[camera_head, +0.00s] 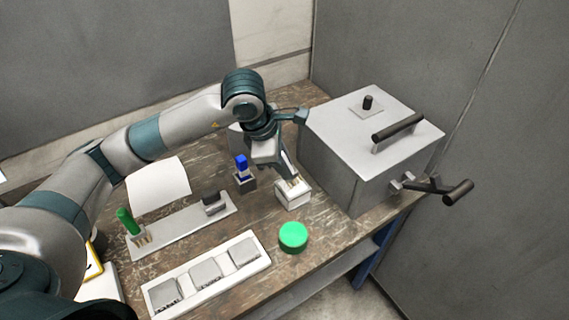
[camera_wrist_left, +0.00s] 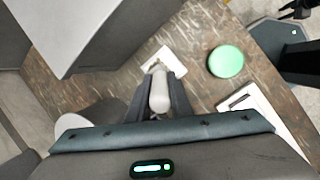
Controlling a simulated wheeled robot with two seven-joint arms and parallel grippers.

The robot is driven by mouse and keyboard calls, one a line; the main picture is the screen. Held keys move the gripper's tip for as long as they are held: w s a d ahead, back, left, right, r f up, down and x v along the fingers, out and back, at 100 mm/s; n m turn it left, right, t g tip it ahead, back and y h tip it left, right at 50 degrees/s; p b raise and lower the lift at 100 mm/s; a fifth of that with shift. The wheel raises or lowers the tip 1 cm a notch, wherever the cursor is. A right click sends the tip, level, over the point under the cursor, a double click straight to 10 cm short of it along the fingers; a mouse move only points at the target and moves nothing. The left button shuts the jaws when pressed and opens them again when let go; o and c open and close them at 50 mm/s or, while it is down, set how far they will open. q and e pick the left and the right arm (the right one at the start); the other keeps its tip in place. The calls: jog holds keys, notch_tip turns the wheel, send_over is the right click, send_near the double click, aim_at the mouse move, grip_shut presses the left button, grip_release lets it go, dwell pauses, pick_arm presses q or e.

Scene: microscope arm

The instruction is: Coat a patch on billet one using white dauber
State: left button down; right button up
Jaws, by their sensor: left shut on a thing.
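My left gripper (camera_head: 290,178) is shut on the white dauber, whose pale rounded handle (camera_wrist_left: 158,93) shows between the fingers in the left wrist view. The gripper is right at a small white block-shaped holder (camera_head: 293,199), also seen in the left wrist view (camera_wrist_left: 172,62). I cannot tell whether the dauber's lower end is still inside it. Three grey billets, left (camera_head: 167,293), middle (camera_head: 204,273) and right (camera_head: 243,251), lie in a white tray (camera_head: 222,287) at the front. Their small labels are unreadable.
A blue dauber (camera_head: 241,163) stands in a dark holder (camera_head: 245,181). A green dauber (camera_head: 126,220) leans at a grey plate (camera_head: 180,232) bearing a dark block (camera_head: 212,202). A green disc (camera_head: 293,237) lies near the edge. A grey box (camera_head: 335,165) with handles stands right; white paper (camera_head: 159,187) lies behind.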

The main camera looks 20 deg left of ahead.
pick_arm(q)
jog(key=shift+f+b, duration=0.4)
dwell(0.4)
jog(key=shift+s+f+b, duration=0.1)
jog(key=shift+f+b, duration=0.05)
jog(key=shift+b, duration=0.35)
dwell(2.7)
jog(key=shift+r+p, duration=1.15)
jog(key=shift+r, duration=2.5)
jog(key=shift+f, duration=0.1)
jog(key=f+m, duration=0.1)
jog(key=s+m, duration=0.1)
jog(key=shift+a+f+m+g+h+b, duration=0.15)
jog(key=shift+f+m+g+h+b, duration=0.2)
jog(key=shift+m+g+h+b, duration=0.05)
jog(key=s+a+f+m+g+y+b, duration=0.1)
jog(key=s+f+m+g, duration=0.4)
jog(key=m, duration=1.3)
jog(key=s+a+f+b, duration=0.1)
jog(key=s+f+b, duration=0.1)
jog(key=s, duration=0.1)
jog(key=shift+s+m+g+b, duration=0.15)
jog(key=shift+m+g+b, duration=0.15)
jog(key=shift+b, duration=0.1)
